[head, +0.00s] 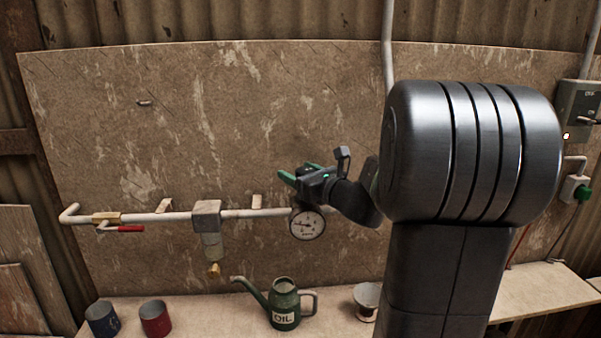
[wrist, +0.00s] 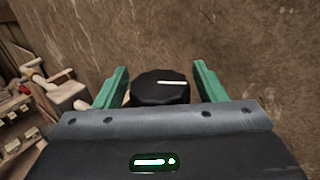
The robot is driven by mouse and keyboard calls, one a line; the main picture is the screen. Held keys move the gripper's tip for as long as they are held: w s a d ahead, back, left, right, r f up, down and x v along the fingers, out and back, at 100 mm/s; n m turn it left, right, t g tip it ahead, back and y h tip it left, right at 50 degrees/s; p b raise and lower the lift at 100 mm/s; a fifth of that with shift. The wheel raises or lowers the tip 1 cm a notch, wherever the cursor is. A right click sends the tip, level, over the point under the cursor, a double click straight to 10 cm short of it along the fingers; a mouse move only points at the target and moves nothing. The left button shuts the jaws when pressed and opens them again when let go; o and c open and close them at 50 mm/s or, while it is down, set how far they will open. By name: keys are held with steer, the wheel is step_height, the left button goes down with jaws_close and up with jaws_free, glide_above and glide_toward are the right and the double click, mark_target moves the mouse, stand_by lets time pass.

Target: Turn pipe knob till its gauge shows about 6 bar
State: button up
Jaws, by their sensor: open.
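My gripper (head: 298,173) has green fingers and is at the wall just above the pipe and gauge. The round white gauge (head: 307,224) hangs below the pipe (head: 255,213); its needle and numbers are too small to read. In the wrist view, a black knob (wrist: 160,92) with a white mark line lies between the two open fingers of my gripper (wrist: 160,72). The mark runs roughly across the picture, toward the right. Gaps show between the knob and each finger, so neither appears to touch it. In the head view my gripper hides the knob.
A grey pipe block with a brass end (head: 206,216) and a red-handled valve (head: 130,229) are on the pipe to the left. A green oil can (head: 284,305), a blue cup (head: 103,319), a red cup (head: 155,318) and a pale bowl (head: 367,300) stand on the bench below.

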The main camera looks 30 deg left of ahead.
steer(key=shift+c, duration=0.5)
steer(key=c, duration=0.9)
steer(key=shift+f+t+b, duration=0.15)
steer(key=shift+t+b, duration=0.35)
steer(key=shift+b, duration=0.1)
